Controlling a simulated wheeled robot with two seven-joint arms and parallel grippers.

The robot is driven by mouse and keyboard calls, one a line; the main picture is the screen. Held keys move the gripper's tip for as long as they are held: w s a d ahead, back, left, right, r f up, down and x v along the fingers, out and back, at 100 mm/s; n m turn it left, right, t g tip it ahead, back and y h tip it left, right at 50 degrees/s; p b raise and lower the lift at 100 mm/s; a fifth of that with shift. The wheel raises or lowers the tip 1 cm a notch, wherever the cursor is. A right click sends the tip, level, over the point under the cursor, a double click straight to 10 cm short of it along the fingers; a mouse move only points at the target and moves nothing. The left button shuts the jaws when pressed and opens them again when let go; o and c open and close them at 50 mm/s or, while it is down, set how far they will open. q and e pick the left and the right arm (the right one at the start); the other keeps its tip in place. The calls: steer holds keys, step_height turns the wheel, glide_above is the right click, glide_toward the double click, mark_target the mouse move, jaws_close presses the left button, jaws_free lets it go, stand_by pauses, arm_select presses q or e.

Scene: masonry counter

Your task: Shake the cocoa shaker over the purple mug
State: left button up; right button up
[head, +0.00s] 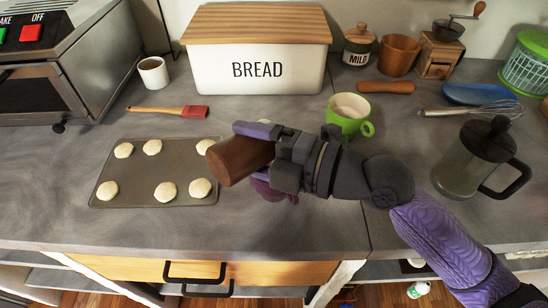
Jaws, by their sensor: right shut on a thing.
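My right gripper (258,160) is shut on a brown cylinder, the cocoa shaker (235,160), above the middle of the counter. The shaker lies tipped on its side, with its round end facing left and slightly down. A dark purple shape (268,191) shows just below the gripper and looks like part of the purple mug. The gripper and shaker hide most of it, so I cannot tell its rim or how exactly the shaker lines up with it. My left gripper is out of view.
A baking tray (150,201) with several pale dough rounds lies left. A green mug (348,125) stands behind the gripper, a French press (470,165) at right. A red spatula (170,111), white mug (153,73) and bread box (258,75) are farther back. The front-middle counter is clear.

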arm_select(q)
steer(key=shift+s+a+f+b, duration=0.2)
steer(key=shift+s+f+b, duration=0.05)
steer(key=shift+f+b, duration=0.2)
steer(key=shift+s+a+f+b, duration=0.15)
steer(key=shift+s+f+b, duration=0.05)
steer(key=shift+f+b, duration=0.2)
arm_select(e)
steer(key=shift+w+d+r+m+y, duration=0.2)
steer(key=shift+r+m+y, duration=0.2)
steer(key=shift+m, duration=0.4)
stand_by(1.1)
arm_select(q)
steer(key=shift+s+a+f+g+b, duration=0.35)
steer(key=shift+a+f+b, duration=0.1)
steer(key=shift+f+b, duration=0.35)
arm_select(e)
steer(key=shift+w+d+f+m+t, duration=0.1)
steer(key=shift+f+m+t, duration=0.2)
steer(key=shift+f+m, duration=0.1)
arm_select(q)
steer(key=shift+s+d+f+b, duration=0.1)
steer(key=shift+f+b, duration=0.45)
steer(key=shift+b, duration=0.1)
arm_select(e)
steer(key=shift+f+m+y, duration=0.15)
steer(key=shift+m+y, duration=0.15)
steer(key=shift+m, duration=0.1)
stand_by(0.5)
